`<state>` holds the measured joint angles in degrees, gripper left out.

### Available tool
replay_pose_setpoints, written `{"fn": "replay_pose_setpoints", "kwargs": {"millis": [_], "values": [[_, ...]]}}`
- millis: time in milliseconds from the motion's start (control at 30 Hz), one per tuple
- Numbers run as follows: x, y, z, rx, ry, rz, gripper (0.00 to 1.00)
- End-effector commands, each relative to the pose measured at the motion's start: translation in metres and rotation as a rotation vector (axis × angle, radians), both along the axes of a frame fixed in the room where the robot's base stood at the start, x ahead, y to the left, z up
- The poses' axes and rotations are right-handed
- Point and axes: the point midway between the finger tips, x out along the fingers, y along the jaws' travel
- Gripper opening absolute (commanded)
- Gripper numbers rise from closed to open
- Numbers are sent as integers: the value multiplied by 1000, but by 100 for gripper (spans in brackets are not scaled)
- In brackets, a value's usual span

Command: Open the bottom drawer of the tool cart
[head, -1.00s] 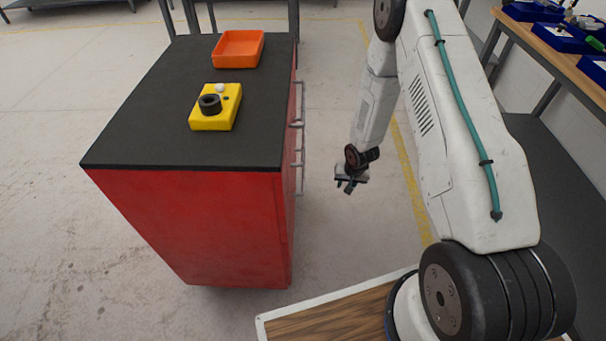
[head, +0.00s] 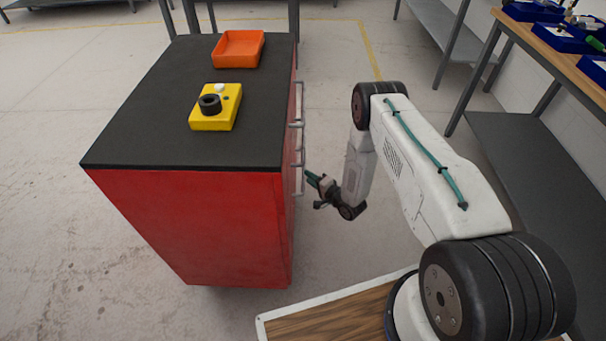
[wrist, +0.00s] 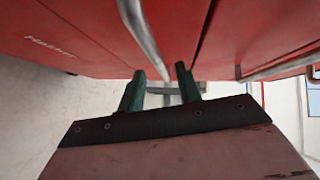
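The red tool cart (head: 190,225) has its drawer front on the right side, seen nearly edge-on in the head view, with several silver handles (head: 301,104) one above another. My gripper (head: 309,178) is beside the lower handles, pointing left at the cart. In the wrist view, the two green fingers of my gripper (wrist: 160,88) are apart. A silver handle (wrist: 143,35) runs down from the top toward the gap between the fingertips. Whether it lies between them, I cannot tell. The red drawer fronts (wrist: 260,30) fill the top and look closed.
On the cart's dark top (head: 150,125) are a yellow block with a black ring (head: 217,118) and an orange tray (head: 238,48). A grey shelf and wooden bench (head: 555,40) stand at the right.

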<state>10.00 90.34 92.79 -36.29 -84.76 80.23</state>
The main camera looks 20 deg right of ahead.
Motion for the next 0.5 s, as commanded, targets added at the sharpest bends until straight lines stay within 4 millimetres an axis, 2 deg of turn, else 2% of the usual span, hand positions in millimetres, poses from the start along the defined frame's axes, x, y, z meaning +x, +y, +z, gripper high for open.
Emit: {"fn": "replay_pose_setpoints", "kwargs": {"millis": [200, 500], "values": [[29, 15, -5, -3, 0, 1, 34], [41, 21, -7, -2, 2, 0, 34]]}}
